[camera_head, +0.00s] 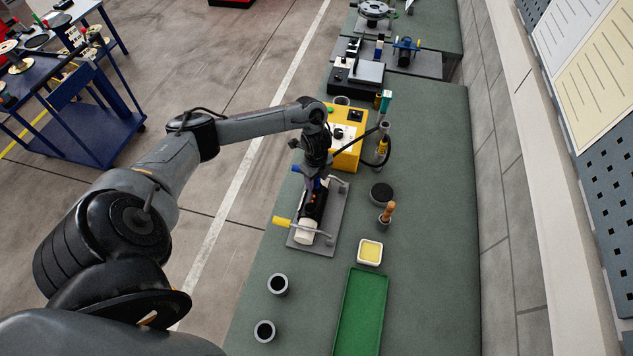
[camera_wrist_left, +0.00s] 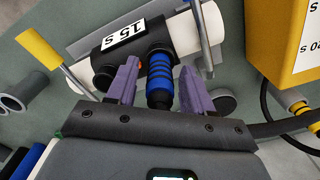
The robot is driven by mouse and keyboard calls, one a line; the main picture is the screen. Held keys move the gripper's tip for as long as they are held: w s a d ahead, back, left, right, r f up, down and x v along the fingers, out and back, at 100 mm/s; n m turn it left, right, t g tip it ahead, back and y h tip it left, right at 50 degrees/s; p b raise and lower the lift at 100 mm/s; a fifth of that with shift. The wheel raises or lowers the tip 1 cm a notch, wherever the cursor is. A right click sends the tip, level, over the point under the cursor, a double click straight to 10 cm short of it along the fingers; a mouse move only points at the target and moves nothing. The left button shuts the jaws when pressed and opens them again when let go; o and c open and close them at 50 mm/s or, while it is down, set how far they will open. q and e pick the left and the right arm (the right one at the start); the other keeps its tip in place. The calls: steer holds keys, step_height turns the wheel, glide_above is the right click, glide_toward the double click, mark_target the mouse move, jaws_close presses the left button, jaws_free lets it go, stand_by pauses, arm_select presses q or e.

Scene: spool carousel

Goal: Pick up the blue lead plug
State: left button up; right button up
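The blue lead plug (camera_wrist_left: 160,75), with blue ribs and a dark end, sits against the black cylinder marked "15 S" (camera_wrist_left: 132,38) in the left wrist view. My left gripper (camera_wrist_left: 160,66) is open, with one purple finger on each side of the plug. Narrow gaps show between the fingers and the plug. In the head view my left gripper (camera_head: 316,178) points down over the far end of the fixture's grey plate (camera_head: 333,213), and mostly hides the plug. My right gripper is in neither view.
The fixture has a yellow-handled clamp (camera_head: 282,221) at its near end. A yellow box (camera_head: 347,153) with a dark cable stands just beyond it. A green tray (camera_head: 361,310), a small yellow dish (camera_head: 370,251) and two grey cups (camera_head: 278,284) are nearer. The bench's right side is mostly clear.

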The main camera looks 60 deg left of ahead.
arm_select(q)
jaws_close()
steer(key=shift+r, duration=0.1)
